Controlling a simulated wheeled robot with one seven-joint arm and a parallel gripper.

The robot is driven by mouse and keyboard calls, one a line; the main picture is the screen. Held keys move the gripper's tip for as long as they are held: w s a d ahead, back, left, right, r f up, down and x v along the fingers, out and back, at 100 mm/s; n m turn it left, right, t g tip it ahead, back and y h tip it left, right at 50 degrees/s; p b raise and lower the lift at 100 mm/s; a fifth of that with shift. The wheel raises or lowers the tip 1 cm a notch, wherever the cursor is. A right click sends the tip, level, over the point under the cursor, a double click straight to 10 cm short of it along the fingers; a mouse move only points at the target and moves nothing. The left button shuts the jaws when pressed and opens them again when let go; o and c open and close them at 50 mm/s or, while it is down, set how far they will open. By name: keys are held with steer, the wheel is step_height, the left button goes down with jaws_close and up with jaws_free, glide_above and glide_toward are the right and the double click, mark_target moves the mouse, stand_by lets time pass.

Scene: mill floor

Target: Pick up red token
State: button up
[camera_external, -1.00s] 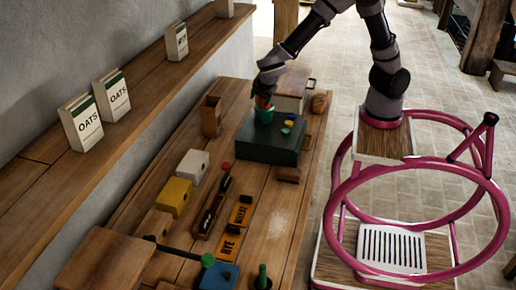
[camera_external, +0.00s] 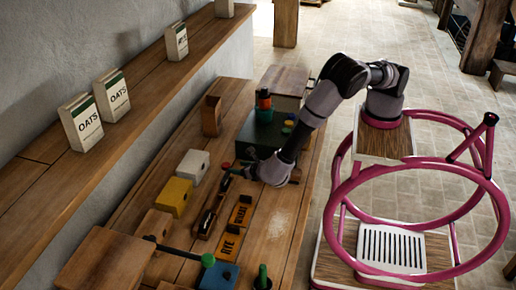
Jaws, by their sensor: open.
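A small red round piece (camera_external: 227,165) shows at the far end of the long dark wooden holder (camera_external: 210,215) on the bench. It may be the red token; it is too small to be sure. My gripper (camera_external: 236,171) is open, low over the bench, just right of the red piece. Its fingertips are tiny here, and I cannot tell whether they touch it. Small blue and yellow round pieces (camera_external: 288,124) lie on the dark green box (camera_external: 257,138), partly behind my arm. A teal cup (camera_external: 264,116) with orange-red and dark parts above it stands on that box.
A white block (camera_external: 194,165) and a yellow block (camera_external: 174,196) stand left of the holder. Orange RYE (camera_external: 229,244) and second lettered plates (camera_external: 241,213) lie to its right. A wooden upright box (camera_external: 211,116) stands behind. Bare bench (camera_external: 280,222) lies at right.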

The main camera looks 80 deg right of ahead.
mark_target(227, 166)
steer(key=x, duration=0.7)
steer(key=shift+w, duration=0.15)
jaws_close()
